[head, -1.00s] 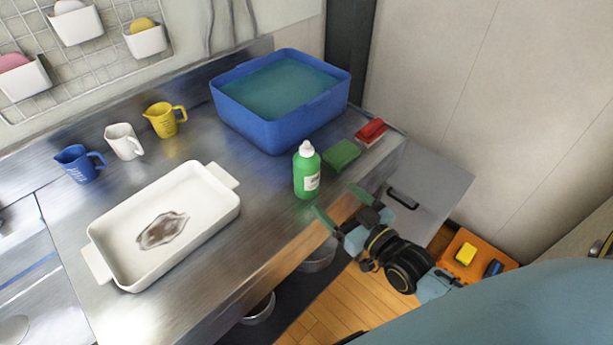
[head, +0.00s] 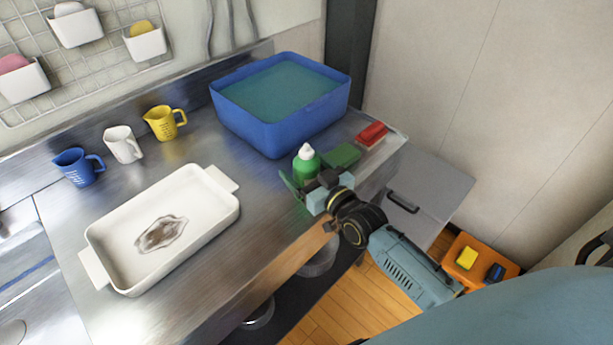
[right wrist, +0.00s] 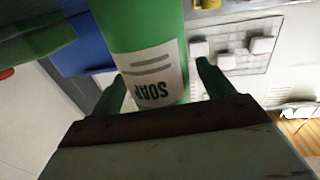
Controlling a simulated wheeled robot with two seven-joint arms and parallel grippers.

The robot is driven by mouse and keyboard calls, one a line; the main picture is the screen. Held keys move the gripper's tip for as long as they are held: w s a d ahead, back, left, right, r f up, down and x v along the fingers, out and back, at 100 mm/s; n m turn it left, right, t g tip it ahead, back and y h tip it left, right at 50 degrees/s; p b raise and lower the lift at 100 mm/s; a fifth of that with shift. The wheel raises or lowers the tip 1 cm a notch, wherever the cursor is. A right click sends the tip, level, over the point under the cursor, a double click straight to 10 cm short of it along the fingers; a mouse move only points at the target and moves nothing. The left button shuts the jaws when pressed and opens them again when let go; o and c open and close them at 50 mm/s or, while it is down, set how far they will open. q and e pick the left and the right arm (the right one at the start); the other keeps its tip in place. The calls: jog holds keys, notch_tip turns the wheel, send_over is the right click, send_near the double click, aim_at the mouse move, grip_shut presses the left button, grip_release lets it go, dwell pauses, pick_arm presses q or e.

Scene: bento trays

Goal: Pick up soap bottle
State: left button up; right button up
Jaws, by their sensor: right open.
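The green soap bottle (head: 306,162) with a white cap stands upright on the metal counter, in front of the blue basin. My right gripper (head: 306,188) is at the bottle in the head view and hides its lower part. In the right wrist view the bottle (right wrist: 148,50), with its white SOAP label, stands between the two open fingers (right wrist: 160,88). The fingers are spread on either side of it; I cannot tell whether either one touches it. My left gripper is not in view.
The blue basin (head: 270,132) of water stands behind the bottle. A green sponge (head: 342,155) and a red brush (head: 372,134) lie close to its right. A white dish (head: 215,215) with a brown stain lies left, with bare counter between.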

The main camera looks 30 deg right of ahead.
jog(key=shift+w+a, duration=0.15)
jog(key=shift+w, duration=0.6)
jog(key=shift+c, duration=0.3)
jog(key=shift+r, duration=0.1)
jog(key=c, duration=1.2)
